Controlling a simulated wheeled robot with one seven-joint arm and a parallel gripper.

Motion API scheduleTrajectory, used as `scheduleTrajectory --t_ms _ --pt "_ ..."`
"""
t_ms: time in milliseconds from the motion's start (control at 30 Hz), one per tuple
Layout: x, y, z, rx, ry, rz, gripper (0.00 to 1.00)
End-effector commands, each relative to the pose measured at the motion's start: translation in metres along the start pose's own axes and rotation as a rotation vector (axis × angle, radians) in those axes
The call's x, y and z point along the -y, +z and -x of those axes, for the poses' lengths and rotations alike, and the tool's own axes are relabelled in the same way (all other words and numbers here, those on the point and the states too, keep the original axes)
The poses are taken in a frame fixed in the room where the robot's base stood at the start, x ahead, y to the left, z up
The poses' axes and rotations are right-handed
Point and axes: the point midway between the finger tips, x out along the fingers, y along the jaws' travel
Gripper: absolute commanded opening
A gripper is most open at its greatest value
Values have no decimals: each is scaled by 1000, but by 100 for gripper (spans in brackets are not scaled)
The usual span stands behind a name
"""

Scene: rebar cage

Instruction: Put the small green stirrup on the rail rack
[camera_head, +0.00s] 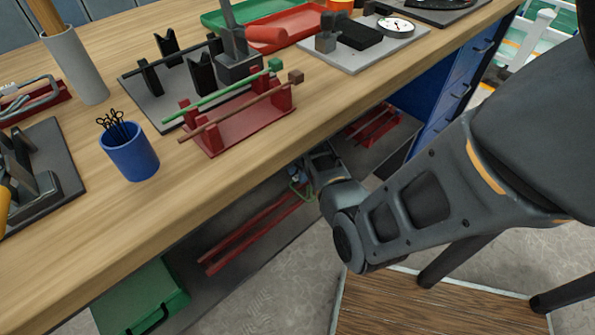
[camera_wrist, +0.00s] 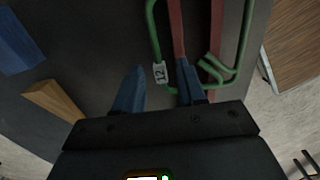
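The small green stirrup (camera_wrist: 153,35) is a bent green rod loop with hooked ends and a white tag reading 12. In the wrist view it lies across two red rails (camera_wrist: 217,35) of the rail rack; whether it rests fully on them I cannot tell. In the head view the stirrup (camera_head: 300,190) is a small green patch at the far end of the red rails (camera_head: 250,235) on the lower shelf. My gripper (camera_wrist: 160,85) is open, with its fingertips on either side of the tagged leg, which appears between them. Contact cannot be seen.
A wooden block (camera_wrist: 55,98) and a blue piece (camera_wrist: 16,45) lie left of my fingers. The workbench top (camera_head: 330,95) overhangs the shelf. A green box (camera_head: 142,298) stands at the near shelf end, and another red rack (camera_head: 375,122) lies farther back.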

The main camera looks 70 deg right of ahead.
Motion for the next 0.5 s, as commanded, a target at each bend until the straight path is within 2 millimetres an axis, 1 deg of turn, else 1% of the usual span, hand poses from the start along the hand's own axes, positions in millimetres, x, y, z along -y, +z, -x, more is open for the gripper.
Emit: scheduleTrajectory --t_ms 167,267,367,500 --pt "0 0 0 0 0 0 40" --pt "0 0 6 1 1 0 40" --pt "-1 0 20 1 2 0 40" --pt "-1 0 44 1 2 0 40"
